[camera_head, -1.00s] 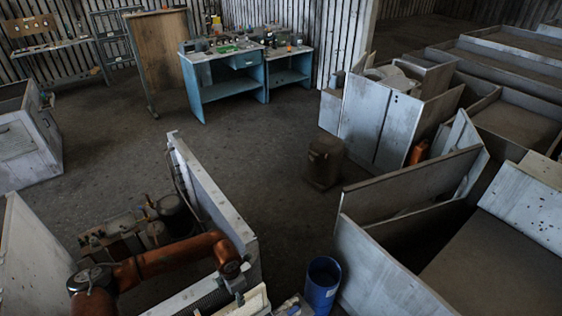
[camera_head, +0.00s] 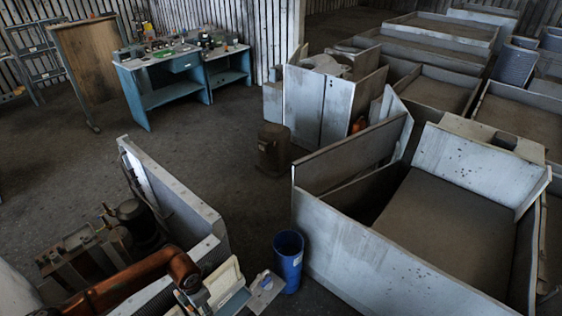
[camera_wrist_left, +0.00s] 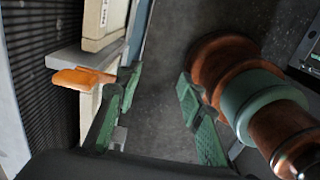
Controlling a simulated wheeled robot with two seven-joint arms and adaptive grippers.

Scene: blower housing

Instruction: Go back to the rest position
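In the left wrist view, the two green-padded fingers of my left gripper (camera_wrist_left: 157,88) stand apart, with bare floor showing between them. In the head view, my copper-coloured left arm (camera_head: 130,280) comes in from the lower left; its end is at the bottom, beside a pale panel, and its fingers are too small to read there. My right gripper is not in view.
A blue bin (camera_head: 288,262) stands right of the arm's end. A grey-white low wall (camera_head: 175,195) lies behind the arm. A large open-topped pale enclosure (camera_head: 370,265) fills the right. In the wrist view, an orange piece (camera_wrist_left: 80,78) is left of the fingers.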

